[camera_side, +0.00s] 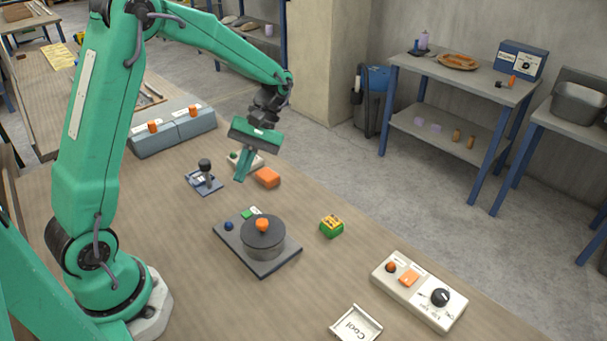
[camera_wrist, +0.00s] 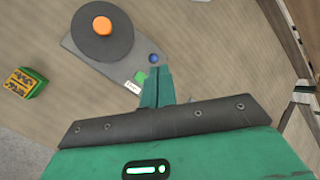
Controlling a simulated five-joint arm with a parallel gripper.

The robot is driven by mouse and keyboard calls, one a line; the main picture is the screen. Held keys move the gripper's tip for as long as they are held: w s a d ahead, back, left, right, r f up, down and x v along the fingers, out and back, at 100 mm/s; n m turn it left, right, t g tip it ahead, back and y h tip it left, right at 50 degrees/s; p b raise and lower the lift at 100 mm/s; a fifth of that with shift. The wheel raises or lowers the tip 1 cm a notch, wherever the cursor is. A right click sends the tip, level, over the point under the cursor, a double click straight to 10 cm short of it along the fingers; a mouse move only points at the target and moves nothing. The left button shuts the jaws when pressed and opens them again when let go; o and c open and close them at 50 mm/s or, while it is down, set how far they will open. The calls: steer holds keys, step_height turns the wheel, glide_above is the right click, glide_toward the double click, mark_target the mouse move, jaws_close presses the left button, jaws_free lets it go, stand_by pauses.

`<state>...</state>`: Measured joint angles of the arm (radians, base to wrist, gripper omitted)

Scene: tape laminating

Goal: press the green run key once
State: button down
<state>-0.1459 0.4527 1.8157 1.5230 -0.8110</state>
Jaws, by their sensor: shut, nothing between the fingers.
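A blue button (camera_side: 228,226) sits beside the key. In the wrist view the key (camera_wrist: 140,77) lies just left of my fingertips, with a small white label by it. My gripper (camera_side: 240,178) is shut and empty, fingers pointing down. It hangs above the table, apart from the key, which is lower in the side view.
A green and yellow block (camera_side: 332,227) lies right of the plate. A small clamp-like device (camera_side: 204,178) and an orange block (camera_side: 267,177) stand behind it. A white control box (camera_side: 418,291) and a white "Cool" tray (camera_side: 356,324) lie at the front right.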

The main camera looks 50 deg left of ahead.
mark_target(249, 212)
steer(key=shift+f, duration=4.3)
steer(key=shift+f, duration=0.9)
steer(key=shift+r, duration=0.95)
steer(key=shift+r, duration=0.15)
steer(key=shift+r, duration=2.35)
